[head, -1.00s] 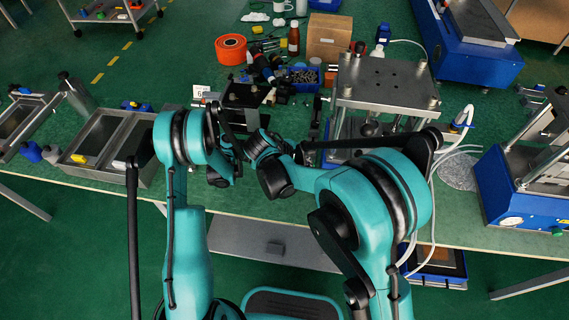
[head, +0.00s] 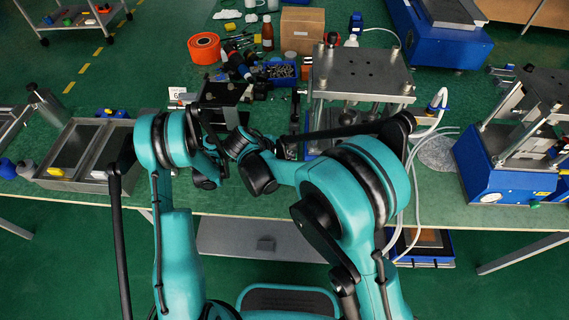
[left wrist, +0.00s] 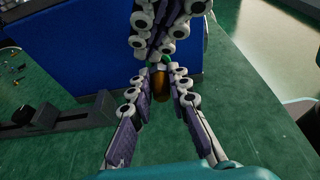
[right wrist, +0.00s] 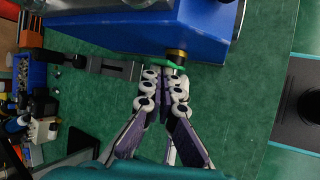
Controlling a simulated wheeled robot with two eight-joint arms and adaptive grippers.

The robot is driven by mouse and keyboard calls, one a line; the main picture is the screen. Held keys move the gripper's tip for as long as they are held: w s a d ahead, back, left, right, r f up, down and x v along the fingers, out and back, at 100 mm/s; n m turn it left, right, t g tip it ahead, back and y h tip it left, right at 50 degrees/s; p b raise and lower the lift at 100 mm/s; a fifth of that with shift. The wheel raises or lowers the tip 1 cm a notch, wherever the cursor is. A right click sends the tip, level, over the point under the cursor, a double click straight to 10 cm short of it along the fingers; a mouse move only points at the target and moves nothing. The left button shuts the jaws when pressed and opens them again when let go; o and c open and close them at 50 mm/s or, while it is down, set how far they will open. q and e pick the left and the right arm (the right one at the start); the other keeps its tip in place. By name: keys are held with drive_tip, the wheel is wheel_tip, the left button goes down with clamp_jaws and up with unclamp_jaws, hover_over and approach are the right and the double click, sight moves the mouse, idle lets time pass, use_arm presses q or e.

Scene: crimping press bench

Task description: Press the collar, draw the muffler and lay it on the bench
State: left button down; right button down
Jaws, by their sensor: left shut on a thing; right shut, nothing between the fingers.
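In the left wrist view my left gripper (left wrist: 160,84) is shut on the brass-brown muffler (left wrist: 160,76), which sits at the face of a blue housing (left wrist: 85,50). My right gripper's fingertips reach in from the top, close to the muffler's inner end. In the right wrist view my right gripper (right wrist: 165,80) is shut and empty, its tips at the green collar (right wrist: 168,64). A brass fitting (right wrist: 177,54) shows between the collar and the blue housing (right wrist: 150,30). Contact with the collar cannot be told for sure. In the head view my arms hide the muffler and collar.
The steel-topped press (head: 362,72) stands on the green bench (head: 430,205). Metal trays (head: 85,145) lie at left; another blue press (head: 485,170) stands at right.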

use_arm(q)
drive_tip(key=shift+a, duration=2)
use_arm(e)
drive_tip(key=a, duration=0.3)
idle(0.5)
drive_tip(key=v, duration=0.6)
idle(0.4)
